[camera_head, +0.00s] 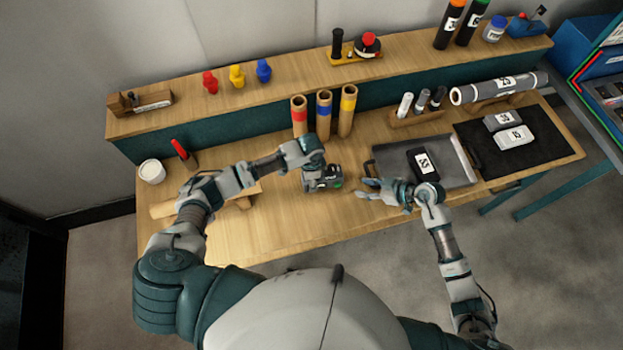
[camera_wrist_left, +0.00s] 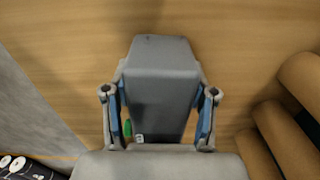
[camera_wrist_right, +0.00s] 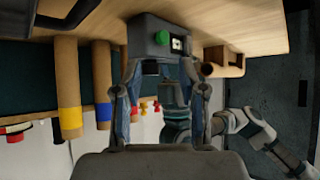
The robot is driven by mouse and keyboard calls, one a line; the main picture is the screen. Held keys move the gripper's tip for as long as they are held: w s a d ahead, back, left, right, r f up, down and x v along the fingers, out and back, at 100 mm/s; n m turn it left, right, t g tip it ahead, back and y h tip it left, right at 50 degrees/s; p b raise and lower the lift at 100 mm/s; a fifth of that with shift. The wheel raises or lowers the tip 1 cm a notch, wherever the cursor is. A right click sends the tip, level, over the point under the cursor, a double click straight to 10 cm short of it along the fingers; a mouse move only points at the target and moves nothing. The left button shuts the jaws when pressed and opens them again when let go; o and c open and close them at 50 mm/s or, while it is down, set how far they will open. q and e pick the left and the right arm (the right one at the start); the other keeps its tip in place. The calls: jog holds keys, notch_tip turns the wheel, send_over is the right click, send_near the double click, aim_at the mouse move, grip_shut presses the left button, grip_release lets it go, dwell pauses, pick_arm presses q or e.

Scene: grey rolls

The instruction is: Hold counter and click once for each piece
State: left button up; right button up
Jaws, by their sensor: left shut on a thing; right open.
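The counter (camera_head: 318,184) is a dark grey box with a green button (camera_head: 337,183). My left gripper (camera_head: 321,170) is shut on it above the table; in the left wrist view the counter (camera_wrist_left: 160,70) sits between both fingers. My right gripper (camera_head: 362,189) is open and empty, just right of the counter, with a small gap between. In the right wrist view the green button (camera_wrist_right: 162,38) faces me beyond the fingertips. A dark numbered piece (camera_head: 423,163) lies on the grey tray (camera_head: 458,172). A grey piece (camera_head: 503,120) and a white piece (camera_head: 515,137) lie on the black mat (camera_head: 548,140).
Three cardboard tubes with red, blue and yellow bands (camera_head: 323,115) stand behind the counter. A rack of small cylinders (camera_head: 418,117) and a long grey roll (camera_head: 495,88) are behind the tray. A white cup (camera_head: 151,172) stands at left. The table's front middle is clear.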

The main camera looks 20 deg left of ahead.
jog(key=shift+a, duration=0.35)
grip_shut()
jog(key=shift+d, duration=0.3)
jog(key=shift+s+a, duration=0.1)
jog(key=shift+a, duration=0.05)
